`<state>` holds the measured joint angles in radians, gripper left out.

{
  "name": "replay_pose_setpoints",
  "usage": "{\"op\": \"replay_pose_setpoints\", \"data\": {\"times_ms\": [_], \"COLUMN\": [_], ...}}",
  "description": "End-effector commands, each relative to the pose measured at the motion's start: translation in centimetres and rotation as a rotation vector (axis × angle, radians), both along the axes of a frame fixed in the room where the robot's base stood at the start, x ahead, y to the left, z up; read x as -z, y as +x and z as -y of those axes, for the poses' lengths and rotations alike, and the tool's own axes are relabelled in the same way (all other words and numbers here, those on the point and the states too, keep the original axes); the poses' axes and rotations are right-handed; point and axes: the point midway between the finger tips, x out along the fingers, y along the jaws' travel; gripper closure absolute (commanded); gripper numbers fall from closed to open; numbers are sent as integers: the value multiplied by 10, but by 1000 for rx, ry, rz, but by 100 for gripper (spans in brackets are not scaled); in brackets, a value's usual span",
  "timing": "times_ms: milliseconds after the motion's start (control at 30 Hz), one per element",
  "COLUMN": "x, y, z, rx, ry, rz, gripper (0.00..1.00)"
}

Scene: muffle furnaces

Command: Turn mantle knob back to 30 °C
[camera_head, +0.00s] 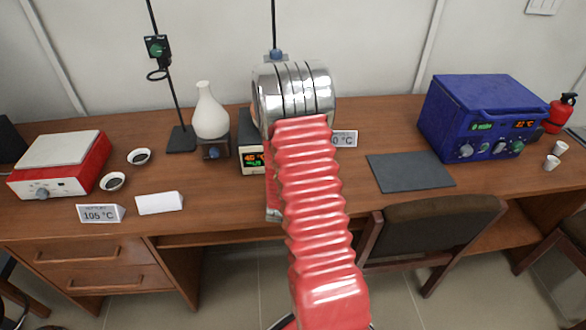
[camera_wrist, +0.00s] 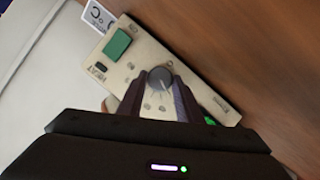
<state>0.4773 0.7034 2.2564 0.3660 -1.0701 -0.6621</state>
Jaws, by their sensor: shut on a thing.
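The mantle's control box (camera_head: 252,167) stands on the table behind my arm in the head view, with a lit orange and green display; much of it is hidden. In the wrist view its cream front panel (camera_wrist: 136,54) shows tilted, with a green rectangular switch (camera_wrist: 117,43) and a round grey knob (camera_wrist: 160,77). My gripper (camera_wrist: 160,84) has one dark finger on each side of the knob and is shut on it. The knob's pointer setting is too small to read. My gripper is hidden by my arm in the head view.
A white flask (camera_head: 210,112) and a stand (camera_head: 181,138) are left of the mantle. A red-and-white device (camera_head: 62,165), two small dishes and a 105 °C sign (camera_head: 101,213) are further left. A grey mat (camera_head: 410,172) and blue furnace (camera_head: 480,115) are right. A chair (camera_head: 430,225) stands in front.

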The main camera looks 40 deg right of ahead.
Motion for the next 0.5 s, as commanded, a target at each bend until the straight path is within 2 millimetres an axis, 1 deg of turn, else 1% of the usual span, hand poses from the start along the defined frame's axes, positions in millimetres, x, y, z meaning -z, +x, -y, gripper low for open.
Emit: {"op": "replay_pose_setpoints", "data": {"times_ms": [33,233,500], "x": [6,7,7], "y": [-4,-4,-3], "z": [-1,-2,-2], "rx": [4,4,4], "ry": [-16,-98,-137], "rz": [-28,-85,-111], "gripper": [90,90,90]}}
